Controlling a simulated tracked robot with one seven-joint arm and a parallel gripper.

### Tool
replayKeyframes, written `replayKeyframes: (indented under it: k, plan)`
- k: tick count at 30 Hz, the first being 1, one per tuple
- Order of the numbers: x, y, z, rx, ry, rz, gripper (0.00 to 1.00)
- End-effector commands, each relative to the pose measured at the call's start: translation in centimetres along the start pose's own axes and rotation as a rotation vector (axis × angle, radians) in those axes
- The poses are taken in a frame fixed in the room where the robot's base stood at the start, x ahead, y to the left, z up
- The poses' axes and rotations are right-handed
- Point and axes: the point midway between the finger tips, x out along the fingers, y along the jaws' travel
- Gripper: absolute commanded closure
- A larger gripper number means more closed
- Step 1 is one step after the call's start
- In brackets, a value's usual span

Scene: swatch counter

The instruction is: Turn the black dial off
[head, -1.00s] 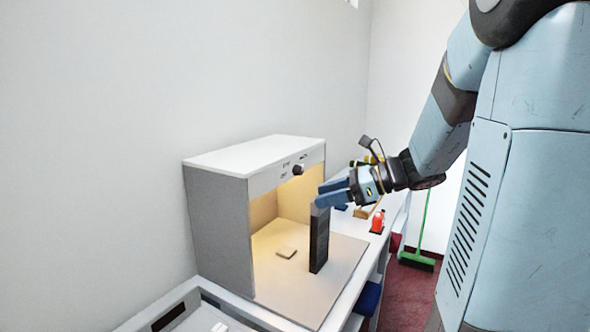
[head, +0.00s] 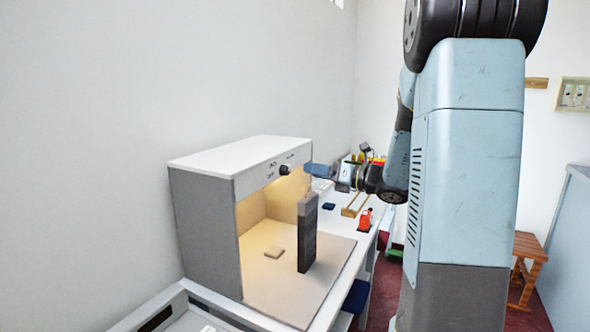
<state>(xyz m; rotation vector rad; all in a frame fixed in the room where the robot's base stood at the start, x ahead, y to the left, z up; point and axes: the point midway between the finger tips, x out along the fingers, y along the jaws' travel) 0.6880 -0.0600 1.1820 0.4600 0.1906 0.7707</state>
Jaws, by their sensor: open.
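The black dial (head: 285,169) is a small round knob on the upper front panel of a white and grey light booth (head: 205,210). Small dark labels are beside it, too small to read. The booth's inside glows warm yellow. My gripper (head: 308,170) has blue fingers that point left toward the panel, a little to the right of the dial. It is open and seems to hold nothing. Whether the fingertips touch the panel edge cannot be told from this view.
A dark upright block (head: 307,235) stands on the booth's pale board (head: 335,262), below my gripper. A small beige piece (head: 275,252) lies inside the booth. A red bottle (head: 365,219), a wooden holder (head: 353,205) and a blue item (head: 328,206) are on the counter behind.

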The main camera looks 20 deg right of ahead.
Motion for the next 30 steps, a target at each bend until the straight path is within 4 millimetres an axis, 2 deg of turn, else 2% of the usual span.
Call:
replayKeyframes:
  k: [6, 12, 25, 30]
  plan:
    - [3.8, 0.0, -0.1, 0.000, 0.002, 0.002, 0.44]
    - [6.0, 0.0, 0.0, 0.000, 0.001, 0.001, 0.44]
    - [6.7, 0.0, 0.0, 0.000, 0.000, -0.001, 0.44]
    - [6.7, 0.0, 0.0, 0.000, 0.000, -0.001, 0.60]
